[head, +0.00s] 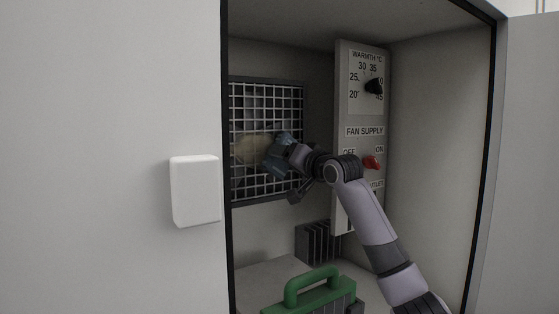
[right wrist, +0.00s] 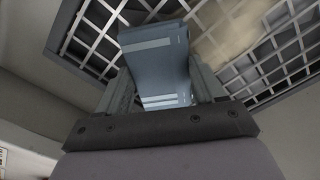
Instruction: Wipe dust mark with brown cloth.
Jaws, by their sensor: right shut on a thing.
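A tan dust mark (head: 250,150) lies on the left and middle part of a metal grille (head: 266,197) inside the open cabinet. It also shows as a beige patch in the right wrist view (right wrist: 232,32). My right gripper (head: 285,151) is at the grille, at the right edge of the mark. It is shut on a folded blue-grey cloth (right wrist: 155,62), whose far end is close to the grille; I cannot tell if it touches. No brown cloth shows; the held one looks blue-grey. My left gripper is not in view.
A control panel (head: 363,210) with a black knob (head: 374,87) and a red switch (head: 371,162) stands right of the grille, close to my arm. A green-handled case (head: 318,284) sits below on the cabinet floor. A white block (head: 195,190) projects from the left front.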

